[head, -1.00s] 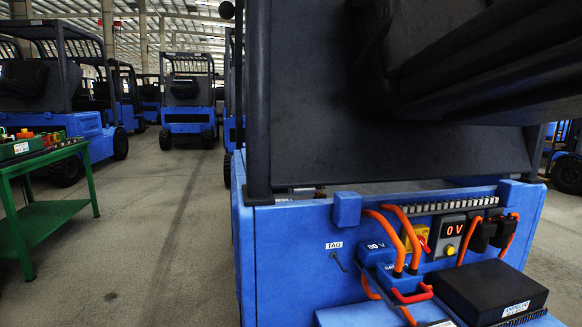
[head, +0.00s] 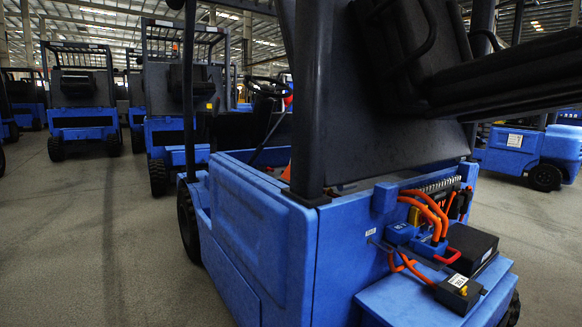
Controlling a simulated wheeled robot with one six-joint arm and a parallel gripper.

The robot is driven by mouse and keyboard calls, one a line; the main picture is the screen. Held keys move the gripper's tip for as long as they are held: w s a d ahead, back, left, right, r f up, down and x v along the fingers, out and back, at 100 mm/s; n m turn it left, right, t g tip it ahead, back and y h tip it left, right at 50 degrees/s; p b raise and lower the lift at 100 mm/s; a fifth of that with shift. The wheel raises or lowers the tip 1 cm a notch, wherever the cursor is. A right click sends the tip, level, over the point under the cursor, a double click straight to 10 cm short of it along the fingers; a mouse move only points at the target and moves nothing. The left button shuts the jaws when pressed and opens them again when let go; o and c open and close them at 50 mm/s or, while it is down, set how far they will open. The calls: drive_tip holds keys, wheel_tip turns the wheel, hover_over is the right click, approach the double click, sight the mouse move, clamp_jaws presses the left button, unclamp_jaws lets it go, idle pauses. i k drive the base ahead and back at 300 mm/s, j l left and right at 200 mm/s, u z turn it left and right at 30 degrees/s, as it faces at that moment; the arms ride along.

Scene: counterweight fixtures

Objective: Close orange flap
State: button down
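No orange flap can be clearly made out. A small orange patch (head: 286,172) shows behind the near forklift's blue side, mostly hidden, and I cannot tell what it is. The blue forklift (head: 262,235) stands close, with its dark cover and seat (head: 490,75) tilted up. Its open electrical bay holds orange cables (head: 436,212), a blue connector (head: 402,232) with a red handle, and a black box (head: 470,248). My gripper is not in view.
Other blue forklifts stand at the left (head: 82,100), behind (head: 180,90) and at the right (head: 520,145). The concrete floor (head: 80,240) at the left is clear. A dark upright post (head: 308,100) rises at the near forklift's corner.

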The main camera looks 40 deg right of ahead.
sight(286, 176)
drive_tip(key=i+j+z, duration=0.1)
drive_tip(key=i, duration=0.35)
drive_tip(key=i+j+z, duration=0.15)
drive_tip(key=i+j, duration=0.2)
drive_tip(key=i+j+z, duration=0.1)
drive_tip(key=i+j, duration=0.2)
drive_tip(key=i, duration=0.25)
drive_tip(key=i+z, duration=0.25)
drive_tip(key=i, duration=0.7)
drive_tip(key=i+l+z, duration=0.1)
drive_tip(key=l, duration=0.3)
drive_tip(key=i+l+z, duration=0.15)
drive_tip(key=i+l, duration=0.2)
